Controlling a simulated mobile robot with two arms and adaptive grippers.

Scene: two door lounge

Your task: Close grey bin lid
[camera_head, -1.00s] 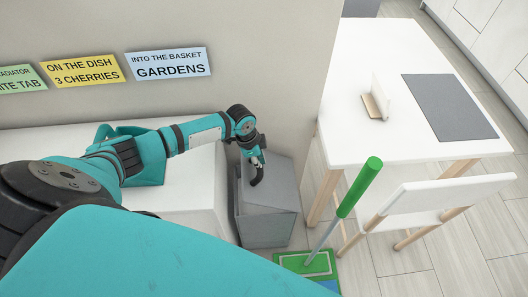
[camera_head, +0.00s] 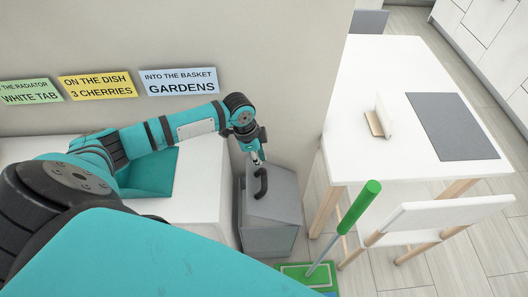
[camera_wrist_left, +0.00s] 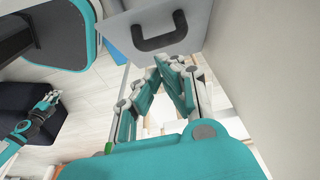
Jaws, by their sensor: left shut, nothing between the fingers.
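The grey bin (camera_head: 268,238) stands on the floor between the white bench and the white table. Its grey lid (camera_head: 281,192), with a black handle (camera_head: 262,183), lies over the top; I cannot tell whether it is fully flush. The lid (camera_wrist_left: 185,48) and handle (camera_wrist_left: 160,32) also show at the top of the left wrist view. My left gripper (camera_head: 257,159) is shut and empty, just behind the handle at the lid's wall side. Contact with the lid is unclear. My right gripper (camera_wrist_left: 50,99) appears small at the left of the wrist view, its jaws unclear.
The wall (camera_head: 290,60) rises close behind the bin. A green-handled stick (camera_head: 358,207), the white table (camera_head: 375,80) and a chair (camera_head: 440,215) stand to the right.

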